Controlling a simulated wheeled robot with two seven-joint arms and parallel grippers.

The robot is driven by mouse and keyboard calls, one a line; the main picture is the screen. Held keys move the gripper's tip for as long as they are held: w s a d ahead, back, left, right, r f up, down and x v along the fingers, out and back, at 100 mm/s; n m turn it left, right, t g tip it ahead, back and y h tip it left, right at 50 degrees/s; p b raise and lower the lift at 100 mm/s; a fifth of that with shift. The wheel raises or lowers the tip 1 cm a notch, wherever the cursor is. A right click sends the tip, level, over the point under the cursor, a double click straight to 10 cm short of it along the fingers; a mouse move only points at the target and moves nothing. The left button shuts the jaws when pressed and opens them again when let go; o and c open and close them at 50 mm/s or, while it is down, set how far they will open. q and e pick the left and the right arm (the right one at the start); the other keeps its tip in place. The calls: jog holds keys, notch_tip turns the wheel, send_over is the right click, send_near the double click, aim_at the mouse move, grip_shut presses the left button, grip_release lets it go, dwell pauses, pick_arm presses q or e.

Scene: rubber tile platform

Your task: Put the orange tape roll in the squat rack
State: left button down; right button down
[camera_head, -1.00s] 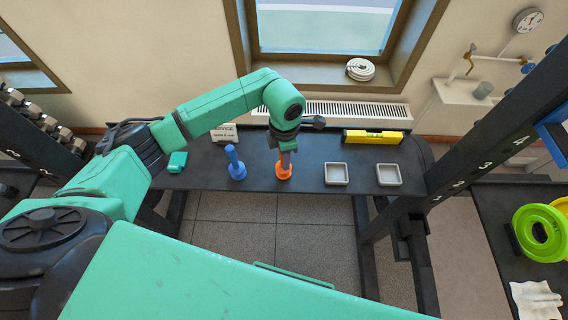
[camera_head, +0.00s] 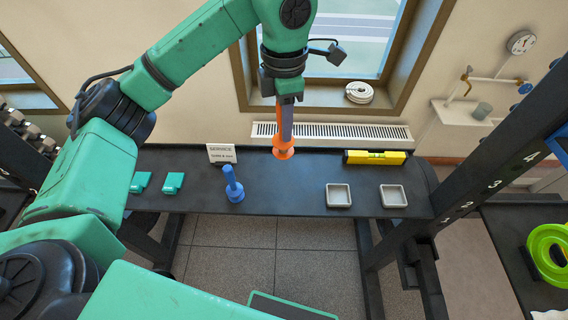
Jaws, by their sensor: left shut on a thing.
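My left gripper (camera_head: 286,122) points down, shut on the orange tape roll (camera_head: 283,152), a small piece with a wide round lower flange. It appears held above the dark bench (camera_head: 285,190), in front of the radiator. Part of the roll is hidden by the fingers. A dark upright with white numbers (camera_head: 495,172), which looks like part of the squat rack, stands to the right of the bench. My right gripper is not in view.
A blue peg-like piece (camera_head: 234,187) stands on the bench left of the held roll. Two grey trays (camera_head: 338,195) (camera_head: 393,196), a yellow level (camera_head: 375,157), a service sign (camera_head: 221,153) and teal blocks (camera_head: 173,183) are also there. Green rings (camera_head: 549,255) sit at the right.

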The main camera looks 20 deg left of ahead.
pick_arm(q)
notch_tip(320, 180, down, 4)
jog(key=shift+s+f, duration=0.1)
notch_tip(320, 180, down, 15)
jog(key=p, duration=0.3)
jog(key=shift+f, duration=0.3)
jog(key=shift+f, duration=0.1)
jog(key=shift+f, duration=0.1)
jog(key=c, duration=0.7)
grip_release()
jog(key=shift+o, duration=0.2)
